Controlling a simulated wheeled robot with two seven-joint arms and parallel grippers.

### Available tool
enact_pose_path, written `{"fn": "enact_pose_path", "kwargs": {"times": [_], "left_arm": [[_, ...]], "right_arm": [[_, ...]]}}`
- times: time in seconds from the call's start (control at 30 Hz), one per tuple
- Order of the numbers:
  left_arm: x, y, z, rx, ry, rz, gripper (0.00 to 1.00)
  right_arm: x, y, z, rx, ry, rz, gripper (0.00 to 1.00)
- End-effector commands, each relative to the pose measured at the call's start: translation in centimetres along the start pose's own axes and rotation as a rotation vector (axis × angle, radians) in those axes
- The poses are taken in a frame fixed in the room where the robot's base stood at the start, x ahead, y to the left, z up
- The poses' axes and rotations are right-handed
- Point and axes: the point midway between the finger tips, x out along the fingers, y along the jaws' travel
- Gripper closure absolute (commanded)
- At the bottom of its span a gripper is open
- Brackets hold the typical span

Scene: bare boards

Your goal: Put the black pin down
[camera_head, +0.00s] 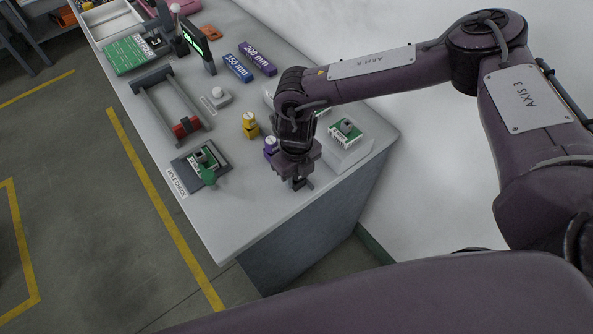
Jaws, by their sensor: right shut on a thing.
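My right gripper (299,184) is over the front part of the light grey bench (225,230), pointing down. It is shut on a small dark thing at its fingertips, which I take to be the black pin. The dark fingers hide most of it, and I cannot tell whether its lower end touches the bench. A yellow pin-like piece (250,126) stands left of and behind the gripper. A purple one (270,148) stands close beside the gripper, partly hidden. My left gripper is out of view.
A white block (350,154) carrying a small green board is right of the gripper. The bench's front corner is clear.

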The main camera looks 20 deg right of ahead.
Motion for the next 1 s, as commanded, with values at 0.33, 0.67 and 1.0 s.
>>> {"fn": "enact_pose_path", "kwargs": {"times": [0.33, 0.67, 1.0], "left_arm": [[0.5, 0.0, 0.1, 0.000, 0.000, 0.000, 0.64], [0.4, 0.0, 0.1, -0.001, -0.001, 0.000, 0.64], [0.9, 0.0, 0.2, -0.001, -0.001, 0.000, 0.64]], "right_arm": [[0.5, 0.0, 0.1, 0.000, -0.002, 0.000, 0.88], [0.4, 0.0, 0.1, 0.000, -0.002, 0.000, 0.44], [-0.7, 0.0, 0.2, -0.001, -0.006, 0.000, 0.44]]}}
